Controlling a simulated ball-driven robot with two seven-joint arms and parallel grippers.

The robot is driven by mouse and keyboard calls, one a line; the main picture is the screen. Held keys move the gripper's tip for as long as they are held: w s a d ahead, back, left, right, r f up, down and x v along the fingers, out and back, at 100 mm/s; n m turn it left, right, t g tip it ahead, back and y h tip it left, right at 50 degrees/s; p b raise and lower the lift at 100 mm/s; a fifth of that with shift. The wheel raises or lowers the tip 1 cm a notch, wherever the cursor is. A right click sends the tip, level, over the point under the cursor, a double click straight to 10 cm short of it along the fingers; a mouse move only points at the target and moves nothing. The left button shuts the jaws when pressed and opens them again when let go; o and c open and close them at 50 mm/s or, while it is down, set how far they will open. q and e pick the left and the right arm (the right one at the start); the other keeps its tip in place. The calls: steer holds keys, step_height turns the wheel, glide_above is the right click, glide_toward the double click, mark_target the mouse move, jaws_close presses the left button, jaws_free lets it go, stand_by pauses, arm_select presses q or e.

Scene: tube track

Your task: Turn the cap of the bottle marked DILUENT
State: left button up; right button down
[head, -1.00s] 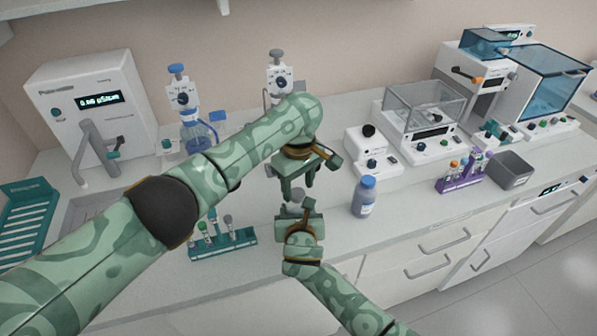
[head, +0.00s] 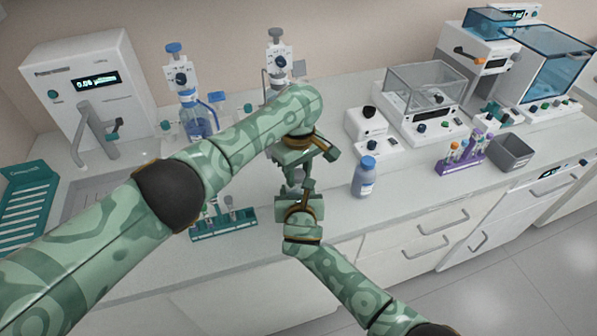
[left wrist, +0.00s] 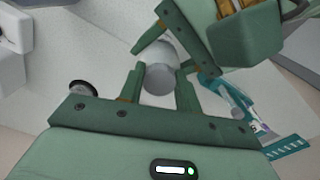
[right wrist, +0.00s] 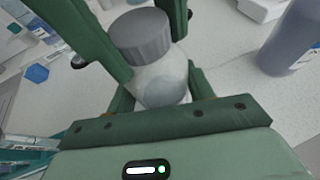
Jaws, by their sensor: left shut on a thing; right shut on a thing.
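A bottle with a ribbed grey cap (right wrist: 140,35) and a pale, translucent body (right wrist: 160,80) is between my two grippers, above the bench's front edge. My right gripper (head: 296,199) is shut on its body from the front. My left gripper (head: 294,178) reaches from above and is shut on the grey cap, which shows between its fingers in the left wrist view (left wrist: 158,80). The grippers hide most of the bottle in the head view. I cannot read its label. Another bottle (head: 364,178), with a blue cap, stands on the bench to the right, untouched.
A teal tube rack (head: 226,230) stands left of the grippers, partly behind my left arm. A purple tube rack (head: 460,158) and a grey bin (head: 511,153) stand to the right. Dispensers and instruments line the back. The bench around the blue-capped bottle is clear.

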arm_select(q)
steer(key=m, duration=0.4)
steer(key=shift+s+a+f+m, duration=0.1)
steer(key=shift+a+f+m, duration=0.05)
steer(key=shift+m, duration=0.15)
arm_select(e)
steer(key=shift+w+r, duration=0.1)
steer(key=shift+r, duration=0.05)
arm_select(q)
steer(key=m, duration=0.9)
steer(key=shift+a, duration=0.2)
steer(key=m, duration=0.3)
steer(key=shift+m, duration=0.3)
arm_select(e)
steer(key=shift+r, duration=0.1)
arm_select(q)
steer(key=m, duration=0.5)
steer(key=shift+w+a+f+m, duration=0.15)
steer(key=shift+w+m, duration=0.1)
steer(key=shift+m, duration=0.15)
steer(key=m, duration=0.6)
steer(key=shift+w, duration=0.1)
steer(key=m, duration=0.5)
steer(key=shift+w, duration=0.15)
steer(key=o, duration=1.2)
steer(key=shift+c, duration=0.2)
